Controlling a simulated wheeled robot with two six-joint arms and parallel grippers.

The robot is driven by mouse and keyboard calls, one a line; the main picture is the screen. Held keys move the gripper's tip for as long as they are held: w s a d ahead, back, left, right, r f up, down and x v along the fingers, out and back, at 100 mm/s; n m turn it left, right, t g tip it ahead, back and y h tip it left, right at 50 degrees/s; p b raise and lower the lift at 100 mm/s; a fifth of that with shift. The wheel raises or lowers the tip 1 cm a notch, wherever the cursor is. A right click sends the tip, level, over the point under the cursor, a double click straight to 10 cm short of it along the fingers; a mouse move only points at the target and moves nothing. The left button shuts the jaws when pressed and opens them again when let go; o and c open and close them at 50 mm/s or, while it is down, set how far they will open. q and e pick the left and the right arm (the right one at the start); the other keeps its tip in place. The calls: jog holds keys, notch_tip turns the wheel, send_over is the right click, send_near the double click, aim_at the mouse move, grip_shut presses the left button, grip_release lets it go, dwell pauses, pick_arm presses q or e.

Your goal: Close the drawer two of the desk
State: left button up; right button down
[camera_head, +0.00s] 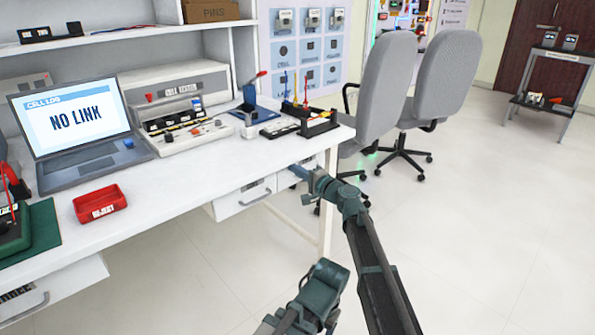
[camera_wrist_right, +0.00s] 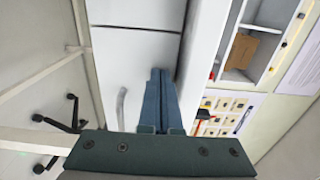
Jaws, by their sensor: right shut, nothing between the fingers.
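The white desk (camera_head: 170,190) runs along the left of the head view. Under its right part are a drawer front (camera_head: 232,204) with a curved handle and label, and another drawer front (camera_head: 285,184) partly behind my arm. A further drawer (camera_head: 62,292) is at the lower left. I cannot tell which is drawer two, nor how far each is pulled out. My right gripper (camera_head: 296,171) is shut and empty, close to the right drawer front. In the right wrist view its blue fingers (camera_wrist_right: 157,100) overlap a white front (camera_wrist_right: 135,70) beside a handle (camera_wrist_right: 121,107); contact is unclear. My left gripper is not in view.
A laptop (camera_head: 75,120), a red tray (camera_head: 100,203) and test gear (camera_head: 185,105) stand on the desk. Grey chairs (camera_head: 385,85) are just beyond its right end. A desk leg (camera_head: 327,215) stands near my right arm.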

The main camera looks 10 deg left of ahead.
jog(key=shift+w+a+r, duration=0.1)
jog(key=shift+w+a, duration=0.2)
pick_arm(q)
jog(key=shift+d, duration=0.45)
pick_arm(e)
jog(key=v, duration=1.5)
jog(key=s+d+f+n+g+h, duration=0.3)
jog(key=s+d+f, duration=0.1)
jog(key=s+f, duration=0.35)
jog(key=s+d+f+n+g+h, duration=0.3)
jog(key=s+d+f, duration=0.25)
jog(key=f, duration=0.25)
jog(key=s+d+f+n+g+h, duration=0.1)
jog(key=s+d+f+g+h, duration=0.4)
jog(key=s+d+h, duration=0.7)
jog(key=s+a+n+y+p, duration=0.2)
jog(key=s+a+n, duration=0.2)
jog(key=s+a, duration=0.3)
pick_arm(q)
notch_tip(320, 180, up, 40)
jog(key=p, duration=3.8)
pick_arm(e)
notch_tip(320, 180, up, 39)
jog(key=shift+f, duration=0.15)
